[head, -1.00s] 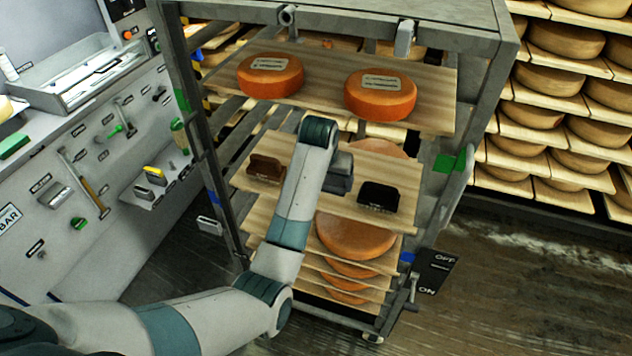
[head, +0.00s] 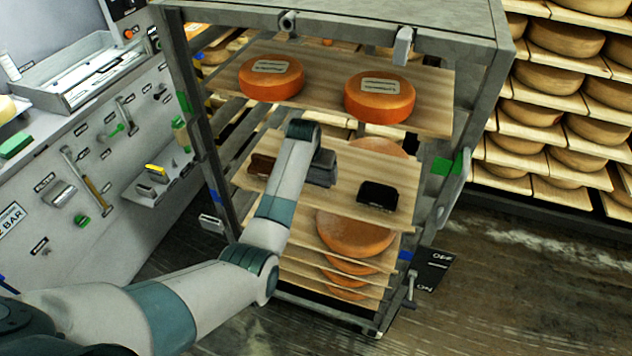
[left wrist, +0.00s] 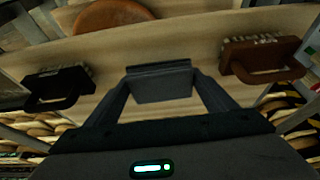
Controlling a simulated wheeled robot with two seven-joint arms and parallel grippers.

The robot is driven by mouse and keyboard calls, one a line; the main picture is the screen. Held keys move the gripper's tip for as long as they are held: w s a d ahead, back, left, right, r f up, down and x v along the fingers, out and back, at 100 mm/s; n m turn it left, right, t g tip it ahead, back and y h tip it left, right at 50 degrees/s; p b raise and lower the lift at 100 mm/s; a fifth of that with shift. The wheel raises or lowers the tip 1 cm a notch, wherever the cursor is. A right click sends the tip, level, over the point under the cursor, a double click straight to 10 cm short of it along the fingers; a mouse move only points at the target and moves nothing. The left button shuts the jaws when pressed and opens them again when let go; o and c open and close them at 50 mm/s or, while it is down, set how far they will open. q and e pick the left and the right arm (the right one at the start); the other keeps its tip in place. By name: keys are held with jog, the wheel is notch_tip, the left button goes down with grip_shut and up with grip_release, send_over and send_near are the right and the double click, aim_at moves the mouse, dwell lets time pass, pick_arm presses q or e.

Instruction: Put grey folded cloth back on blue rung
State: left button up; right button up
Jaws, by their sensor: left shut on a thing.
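My left gripper (head: 322,170) is over the wooden board with two brushes, in the gap between them. In the left wrist view its two fingers (left wrist: 160,88) are shut on a dark grey block, the grey folded cloth (left wrist: 162,82). I cannot tell whether the cloth touches the board. In the head view I cannot separate the cloth from the dark gripper. Blue marks show on the rack's left post (head: 214,197) and right post (head: 406,256), near the front corners of this brush board (head: 335,195). My right gripper is not in view.
A brown brush (head: 262,166) and a black brush (head: 378,196) stand either side of my gripper. The board above holds two orange cheese wheels (head: 271,77). More cheese boards lie below. Metal rack posts (head: 477,110) flank the boards.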

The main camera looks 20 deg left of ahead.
aim_at(316, 182)
pick_arm(q)
notch_tip(316, 182, down, 3)
jog(key=shift+r+p, duration=0.1)
jog(key=shift+p, duration=0.5)
jog(key=shift+f, duration=0.5)
jog(key=shift+f, duration=0.25)
jog(key=o, duration=1)
jog(key=shift+r, duration=0.15)
jog(key=shift+r, duration=0.15)
jog(key=b+v, duration=0.2)
jog(key=v, duration=1)
